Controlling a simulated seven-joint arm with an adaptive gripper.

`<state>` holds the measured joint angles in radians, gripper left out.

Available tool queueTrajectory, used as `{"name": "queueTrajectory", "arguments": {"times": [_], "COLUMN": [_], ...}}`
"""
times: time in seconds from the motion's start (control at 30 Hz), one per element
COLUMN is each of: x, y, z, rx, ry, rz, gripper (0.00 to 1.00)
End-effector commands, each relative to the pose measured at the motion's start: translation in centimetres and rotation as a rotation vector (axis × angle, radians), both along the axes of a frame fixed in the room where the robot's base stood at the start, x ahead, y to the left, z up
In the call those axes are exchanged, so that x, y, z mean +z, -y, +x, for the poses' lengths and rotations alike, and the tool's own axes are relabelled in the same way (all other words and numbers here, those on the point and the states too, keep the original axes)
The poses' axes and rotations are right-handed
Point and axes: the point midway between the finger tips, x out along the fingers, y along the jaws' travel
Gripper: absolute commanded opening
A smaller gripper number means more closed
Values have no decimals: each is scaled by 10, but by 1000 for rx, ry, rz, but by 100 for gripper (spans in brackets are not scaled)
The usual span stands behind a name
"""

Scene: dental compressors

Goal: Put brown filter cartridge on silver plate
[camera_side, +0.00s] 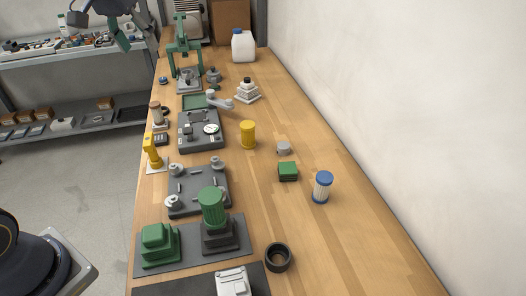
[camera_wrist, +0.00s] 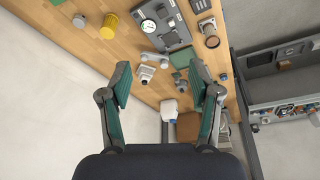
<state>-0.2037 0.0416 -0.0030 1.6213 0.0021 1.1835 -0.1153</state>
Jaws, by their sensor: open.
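My gripper (camera_side: 122,36) is at the upper left of the side view, raised and to the left of the bench. Its two green fingers are spread and empty in the wrist view (camera_wrist: 161,78). A small tan-brown cylinder (camera_side: 156,112) stands at the bench's left edge; it may be the brown filter cartridge.
A yellow ribbed cylinder (camera_side: 248,134), a green block (camera_side: 288,171) and a blue-and-white filter (camera_side: 322,187) stand on the bench's right half. Grey fixture plates (camera_side: 201,133) line its left half. A white jug (camera_side: 243,46) stands at the back. The right front is clear.

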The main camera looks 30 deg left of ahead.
Motion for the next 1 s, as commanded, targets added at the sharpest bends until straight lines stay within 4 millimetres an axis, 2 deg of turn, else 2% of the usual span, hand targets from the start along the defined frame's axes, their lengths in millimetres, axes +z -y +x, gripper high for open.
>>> {"name": "queueTrajectory", "arguments": {"times": [0.03,0.13,0.2,0.3,0.4,0.57,1.0], "x": [3,-7,-21,-43,-62,-76,-76], "y": [19,45,59,71,78,81,81], "z": [-31,-86,-120,-157,-181,-194,-194], "rx": [-46,-131,-185,-244,-284,-309,-307], "ry": [31,82,116,156,180,194,192], "rz": [10,28,39,51,58,63,62], "gripper": [63,63,63,63,63,63,63]}}
